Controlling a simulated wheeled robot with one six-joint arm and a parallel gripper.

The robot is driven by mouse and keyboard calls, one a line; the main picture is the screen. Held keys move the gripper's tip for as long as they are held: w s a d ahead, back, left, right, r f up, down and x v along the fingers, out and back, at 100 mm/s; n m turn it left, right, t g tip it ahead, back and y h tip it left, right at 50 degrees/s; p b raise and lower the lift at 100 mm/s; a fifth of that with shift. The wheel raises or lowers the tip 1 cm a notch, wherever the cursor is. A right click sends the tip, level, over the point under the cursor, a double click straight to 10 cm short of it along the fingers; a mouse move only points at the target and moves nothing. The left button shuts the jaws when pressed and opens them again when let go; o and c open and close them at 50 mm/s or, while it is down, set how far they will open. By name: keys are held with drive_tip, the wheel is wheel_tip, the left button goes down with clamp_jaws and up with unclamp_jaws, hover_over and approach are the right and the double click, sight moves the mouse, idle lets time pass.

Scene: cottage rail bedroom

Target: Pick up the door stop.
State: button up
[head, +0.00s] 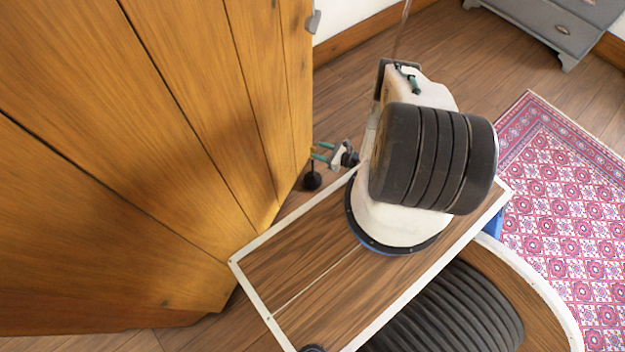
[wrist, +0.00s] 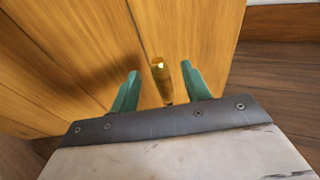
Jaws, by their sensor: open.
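The door stop (wrist: 161,82) is a small brass-coloured upright cylinder with a bright rounded end. In the wrist view it is in the middle, in front of the wooden planks. My gripper (wrist: 159,72) is open, with one green finger on each side of the door stop and a visible gap on both sides. The lower end of the door stop is hidden behind my gripper's dark front plate. In the head view my gripper (head: 318,152) is small, beside the plank edge; the door stop is hard to make out there.
A large wooden plank door or panel (head: 150,130) fills the left of the head view, close to my gripper and base. A grey drawer unit (head: 560,25) stands at the back right. A pink patterned rug (head: 570,200) lies on the right. Bare wooden floor (head: 345,95) is clear behind my gripper.

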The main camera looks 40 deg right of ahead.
sight(313, 148)
drive_tip(key=shift+x, duration=2)
drive_tip(key=shift+s, duration=0.1)
clamp_jaws()
